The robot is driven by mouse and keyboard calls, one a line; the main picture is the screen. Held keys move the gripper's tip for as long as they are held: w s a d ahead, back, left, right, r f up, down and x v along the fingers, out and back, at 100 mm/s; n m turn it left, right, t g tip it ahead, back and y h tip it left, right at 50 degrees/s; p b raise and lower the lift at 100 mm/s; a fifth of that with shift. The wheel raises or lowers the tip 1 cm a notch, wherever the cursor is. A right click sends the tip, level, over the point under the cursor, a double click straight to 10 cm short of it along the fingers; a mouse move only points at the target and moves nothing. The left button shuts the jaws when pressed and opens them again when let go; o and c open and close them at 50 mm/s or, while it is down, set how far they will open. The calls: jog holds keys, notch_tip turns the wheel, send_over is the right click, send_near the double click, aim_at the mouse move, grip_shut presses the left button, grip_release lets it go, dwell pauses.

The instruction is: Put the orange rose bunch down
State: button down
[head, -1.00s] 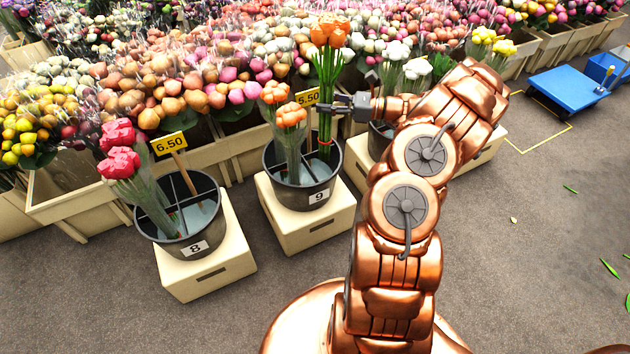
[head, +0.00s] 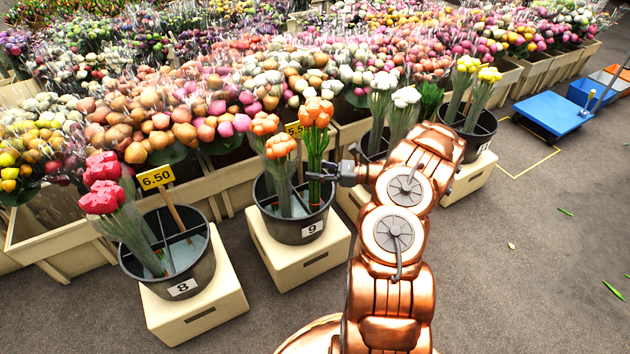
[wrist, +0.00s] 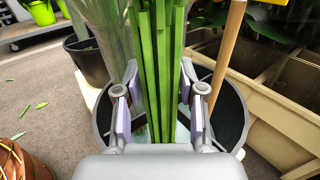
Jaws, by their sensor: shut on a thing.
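The orange rose bunch (head: 315,113) stands upright in the right part of bucket 9 (head: 307,228), its green stems low inside the rim. My gripper (head: 322,175) is shut on its stems just above the bucket; the stems (wrist: 160,65) run between the two fingers (wrist: 160,105) in the wrist view. Two other orange bunches in sleeves (head: 281,150) stand to the left in the same bucket. The stem ends are hidden, so I cannot tell whether they touch the bottom.
Bucket 8 (head: 184,285) with red flowers stands to the left on a cream crate. Buckets with white and yellow flowers (head: 480,85) stand to the right. A price stick (wrist: 232,40) rises close beside my right finger. Crates of flowers line the back.

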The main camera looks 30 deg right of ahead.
jog(key=shift+f+b, duration=0.35)
jog(key=shift+f, duration=1.55)
jog(key=shift+f, duration=0.15)
jog(key=c, duration=0.7)
grip_release()
jog(key=p+v, duration=0.2)
jog(key=v, duration=1)
jog(key=shift+r+p, duration=0.2)
jog(key=shift+p, duration=0.15)
